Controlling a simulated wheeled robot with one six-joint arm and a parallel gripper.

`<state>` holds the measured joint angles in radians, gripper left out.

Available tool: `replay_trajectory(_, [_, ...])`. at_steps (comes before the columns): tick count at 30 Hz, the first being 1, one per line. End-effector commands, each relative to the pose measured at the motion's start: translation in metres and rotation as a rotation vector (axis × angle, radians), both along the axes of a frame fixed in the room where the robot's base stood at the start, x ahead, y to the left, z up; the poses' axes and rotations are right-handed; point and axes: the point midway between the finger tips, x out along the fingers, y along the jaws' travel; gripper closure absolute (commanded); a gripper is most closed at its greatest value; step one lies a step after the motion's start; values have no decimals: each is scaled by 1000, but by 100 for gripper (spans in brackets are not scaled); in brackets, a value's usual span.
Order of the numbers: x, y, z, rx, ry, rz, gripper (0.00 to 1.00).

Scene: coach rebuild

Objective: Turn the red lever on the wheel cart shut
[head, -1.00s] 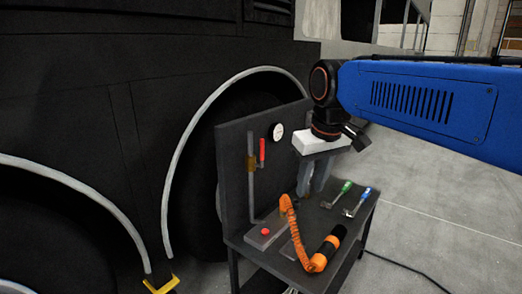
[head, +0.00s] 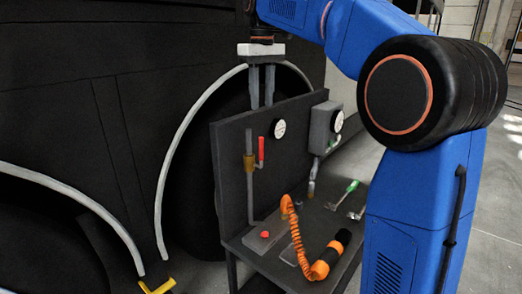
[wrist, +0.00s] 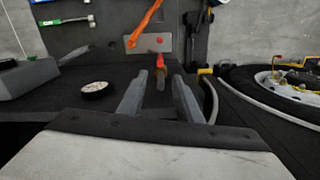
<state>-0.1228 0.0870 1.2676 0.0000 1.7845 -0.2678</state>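The red lever (head: 261,149) stands upright on the brass valve (head: 249,162) of a grey pipe (head: 250,200), on the dark upright panel (head: 228,170) of the wheel cart. The lever runs along the pipe. My gripper (head: 262,106) hangs fingers down above the lever, near the panel's top edge. Its two fingers are apart with nothing between them. In the wrist view my gripper (wrist: 162,76) looks down, and the lever (wrist: 160,64) shows as a small red tip between the fingertips. It appears to lie beyond them, untouched. The valve is mostly hidden there.
A gauge (head: 279,128) and a grey box (head: 320,129) with a dial are right of the lever. The shelf holds a red-button box (head: 263,236), an orange coiled-cord tool (head: 322,262) and a green-handled tool (head: 351,187). A dark coach side (head: 60,130) stands behind.

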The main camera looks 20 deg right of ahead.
Motion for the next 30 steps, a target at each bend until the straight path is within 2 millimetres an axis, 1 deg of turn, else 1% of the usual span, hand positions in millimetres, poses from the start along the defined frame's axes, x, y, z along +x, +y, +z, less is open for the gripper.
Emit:
replay_trajectory(4, [2,1,-5,-1,4,3,68])
replay_trajectory(8, [1,1,-20,-1,5,2,68])
replay_trajectory(24, [1,1,-115,-1,5,2,68])
replay_trajectory(30, [1,1,-147,-1,4,2,68])
